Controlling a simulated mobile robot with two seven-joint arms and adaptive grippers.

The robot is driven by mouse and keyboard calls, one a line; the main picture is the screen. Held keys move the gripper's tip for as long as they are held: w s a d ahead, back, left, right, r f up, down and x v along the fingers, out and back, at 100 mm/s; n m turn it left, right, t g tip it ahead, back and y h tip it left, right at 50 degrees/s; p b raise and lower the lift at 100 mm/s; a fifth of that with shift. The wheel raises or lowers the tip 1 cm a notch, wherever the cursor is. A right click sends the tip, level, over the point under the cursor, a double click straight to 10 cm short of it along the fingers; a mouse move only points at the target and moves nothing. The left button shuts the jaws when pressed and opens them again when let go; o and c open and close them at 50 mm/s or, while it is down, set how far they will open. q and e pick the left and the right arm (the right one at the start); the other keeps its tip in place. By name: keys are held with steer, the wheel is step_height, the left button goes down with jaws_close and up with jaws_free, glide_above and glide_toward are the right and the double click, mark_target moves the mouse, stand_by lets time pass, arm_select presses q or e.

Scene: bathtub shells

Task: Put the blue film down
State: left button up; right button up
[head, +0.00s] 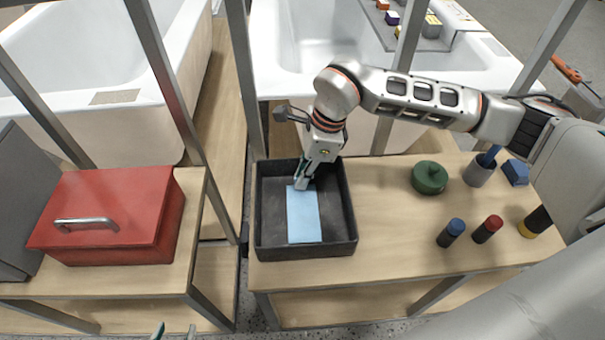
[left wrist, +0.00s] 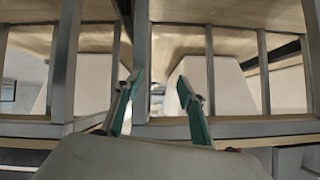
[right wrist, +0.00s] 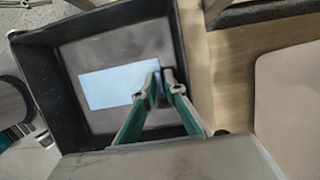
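The blue film (head: 304,219) is a flat light-blue rectangle inside the black tray (head: 306,252); it also shows in the right wrist view (right wrist: 112,86). My right gripper (head: 301,184) points down into the tray at the film's far end. In the right wrist view its fingertips (right wrist: 163,76) are close together at the film's end edge, which disappears between them. Whether the film touches the tray floor is hard to tell. My left gripper (left wrist: 157,85) is open and empty, away from the film; only its tips (head: 175,331) show at the bottom of the head view.
A green round-lidded pot (head: 429,178), a blue-topped cylinder (head: 451,232) and a red-topped cylinder (head: 487,229) stand right of the tray. A red toolbox (head: 110,210) sits on the left table. Metal posts stand beside the tray, with white bathtubs (head: 315,40) behind.

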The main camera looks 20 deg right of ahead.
arm_select(q)
steer(key=shift+s+f, duration=0.15)
steer(key=shift+f, duration=0.1)
arm_select(e)
steer(key=shift+r, duration=0.2)
steer(key=p+v, duration=0.1)
steer(key=v, duration=0.4)
steer(key=shift+d+r, duration=0.1)
steer(key=shift+r, duration=0.3)
arm_select(q)
steer(key=shift+s+a+f+p, duration=0.1)
steer(key=shift+s+a+p, duration=0.35)
steer(key=shift+p, duration=0.3)
arm_select(e)
steer(key=v, duration=0.6)
arm_select(q)
steer(key=shift+w+r, duration=0.2)
arm_select(e)
steer(key=shift+r, duration=0.1)
